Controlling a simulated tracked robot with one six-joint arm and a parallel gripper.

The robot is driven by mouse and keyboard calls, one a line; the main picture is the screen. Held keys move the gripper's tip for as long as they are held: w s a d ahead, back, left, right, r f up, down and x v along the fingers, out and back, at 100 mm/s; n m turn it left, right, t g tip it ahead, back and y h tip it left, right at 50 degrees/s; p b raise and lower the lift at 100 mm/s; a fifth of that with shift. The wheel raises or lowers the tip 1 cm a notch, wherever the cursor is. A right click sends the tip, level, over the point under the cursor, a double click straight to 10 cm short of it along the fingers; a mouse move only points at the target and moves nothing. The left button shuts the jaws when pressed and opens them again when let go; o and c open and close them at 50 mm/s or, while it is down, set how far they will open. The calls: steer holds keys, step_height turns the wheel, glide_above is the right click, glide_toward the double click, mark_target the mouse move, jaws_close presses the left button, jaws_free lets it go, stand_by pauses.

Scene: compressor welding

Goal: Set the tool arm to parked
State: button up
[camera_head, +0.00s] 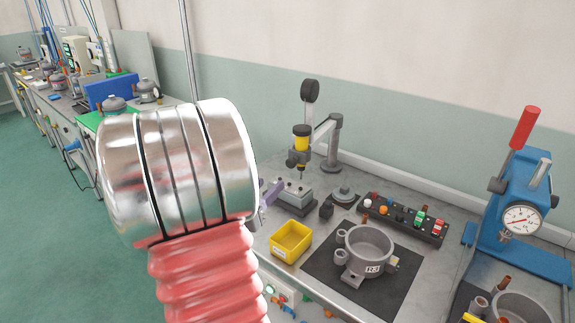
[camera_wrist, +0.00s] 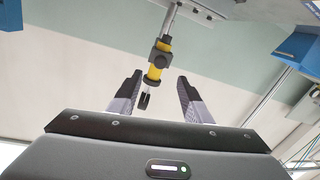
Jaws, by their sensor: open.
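The tool arm (camera_head: 334,135) is a grey jointed arm on a post at the back of the bench. It carries a yellow and black tool (camera_head: 301,138) that hangs upright with its thin tip down; a black round piece on a rod stands above it. In the wrist view the yellow tool (camera_wrist: 157,62) appears between the two fingers of my gripper (camera_wrist: 159,76). The fingers are spread apart, and I see no contact with the tool. In the head view my own arm hides most of the gripper.
A yellow bin (camera_head: 291,241), a grey pot-shaped part marked R3 (camera_head: 368,256) on a dark mat (camera_head: 399,283) and a button panel (camera_head: 405,219) crowd the bench below. A blue press (camera_head: 525,200) with a red handle and gauge stands at the right.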

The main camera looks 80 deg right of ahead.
mark_target(289, 165)
steer(key=shift+d, duration=0.1)
steer(key=x, duration=1.3)
steer(key=shift+d, duration=0.3)
jaws_close()
stand_by(0.3)
